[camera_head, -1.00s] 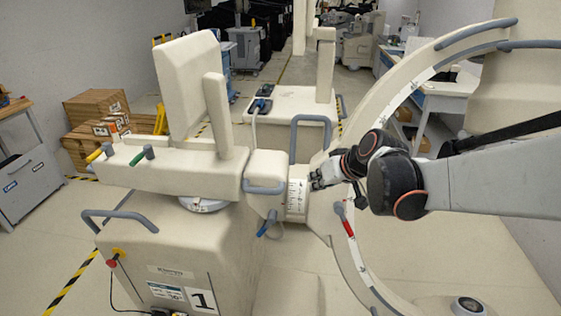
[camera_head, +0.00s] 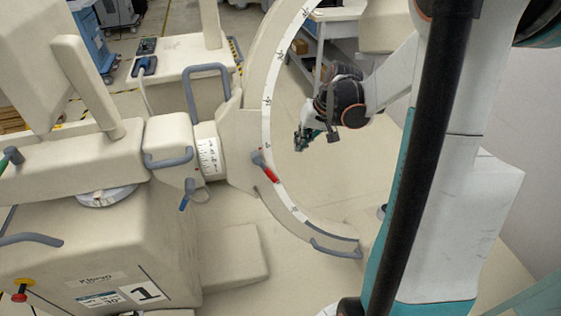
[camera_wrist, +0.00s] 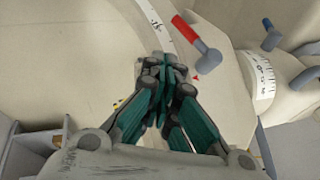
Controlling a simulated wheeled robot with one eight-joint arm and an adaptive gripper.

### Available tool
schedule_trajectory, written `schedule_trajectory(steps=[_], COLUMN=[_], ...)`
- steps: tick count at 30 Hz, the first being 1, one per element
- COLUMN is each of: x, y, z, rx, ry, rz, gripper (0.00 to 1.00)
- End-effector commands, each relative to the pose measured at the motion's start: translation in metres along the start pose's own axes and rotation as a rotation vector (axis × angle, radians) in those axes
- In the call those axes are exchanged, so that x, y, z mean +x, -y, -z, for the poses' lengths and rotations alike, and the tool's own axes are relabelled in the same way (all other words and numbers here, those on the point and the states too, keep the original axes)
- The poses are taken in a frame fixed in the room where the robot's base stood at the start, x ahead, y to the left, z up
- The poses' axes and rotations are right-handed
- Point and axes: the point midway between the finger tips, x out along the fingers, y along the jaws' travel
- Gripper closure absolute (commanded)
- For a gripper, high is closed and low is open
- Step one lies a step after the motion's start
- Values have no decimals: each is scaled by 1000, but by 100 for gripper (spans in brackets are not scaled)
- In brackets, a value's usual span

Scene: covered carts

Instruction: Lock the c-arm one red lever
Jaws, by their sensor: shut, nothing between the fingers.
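The red lever (camera_head: 270,173) sits on the c-arm's curved ring, at the collar where the arc passes through. Its red handle points down and right from a grey pivot in the head view. In the wrist view the red lever (camera_wrist: 186,31) lies just right of and beyond the fingertips, with its grey end toward me. C-arm one (camera_head: 118,245) carries a "1" label on its base. My gripper (camera_head: 301,140) is above and right of the lever, inside the arc in the head view. Its teal fingers (camera_wrist: 164,63) are shut and empty, apart from the lever.
A blue lever (camera_head: 186,194) and grey handle (camera_head: 168,160) are left of the ring. A grey handle (camera_head: 336,249) is on the lower arc. A second cart (camera_head: 185,58) and a table (camera_head: 338,14) stand behind. Open floor shows inside the arc.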

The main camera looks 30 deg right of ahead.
Motion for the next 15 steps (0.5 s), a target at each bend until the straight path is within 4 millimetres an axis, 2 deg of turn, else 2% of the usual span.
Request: schedule_trajectory(steps=[5,15], x=[15,81], y=[0,0], z=[0,0], rx=[-1,-3], ry=[0,-1], rz=[0,1], gripper=[100,100])
